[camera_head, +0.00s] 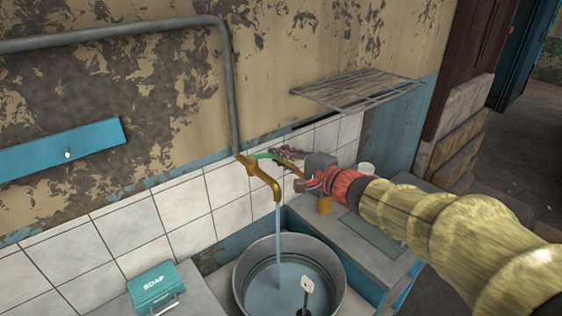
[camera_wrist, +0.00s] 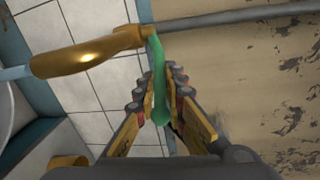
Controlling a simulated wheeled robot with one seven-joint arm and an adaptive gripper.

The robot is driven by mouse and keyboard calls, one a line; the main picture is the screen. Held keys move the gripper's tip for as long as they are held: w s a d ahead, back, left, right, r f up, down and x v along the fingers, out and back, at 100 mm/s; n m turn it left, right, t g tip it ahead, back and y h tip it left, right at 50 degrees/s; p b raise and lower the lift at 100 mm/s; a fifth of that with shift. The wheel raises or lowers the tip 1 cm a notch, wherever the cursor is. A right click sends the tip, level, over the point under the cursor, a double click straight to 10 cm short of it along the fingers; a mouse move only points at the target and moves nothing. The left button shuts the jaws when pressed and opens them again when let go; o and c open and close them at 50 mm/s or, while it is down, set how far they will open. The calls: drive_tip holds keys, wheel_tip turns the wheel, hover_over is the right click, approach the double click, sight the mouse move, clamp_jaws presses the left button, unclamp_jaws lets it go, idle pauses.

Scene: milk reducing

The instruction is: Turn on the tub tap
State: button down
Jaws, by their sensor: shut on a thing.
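The brass tap (camera_head: 266,180) sticks out from the tiled wall below a grey pipe. A stream of water (camera_head: 279,235) runs from its spout into the round metal tub (camera_head: 341,270). The tap's green handle (camera_head: 262,155) points right, toward my gripper (camera_head: 284,156). In the wrist view the green handle (camera_wrist: 158,60) lies between the two fingers of my gripper (camera_wrist: 161,78), which is shut on it. The brass tap body (camera_wrist: 85,57) shows at the left there. The handle's far end is near the palm.
A teal soap box (camera_head: 152,286) stands left of the tub. A wire rack (camera_head: 357,88) is fixed on the wall above my gripper. A yellow cup (camera_head: 324,205) and a white cup (camera_head: 366,168) are on the counter at right. A small light object (camera_head: 307,285) shows within the tub.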

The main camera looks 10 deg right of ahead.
drive_tip(key=shift+f, duration=0.25)
drive_tip(key=c, duration=1.9)
unclamp_jaws()
drive_tip(key=shift+r, duration=0.15)
drive_tip(key=v, duration=1.2)
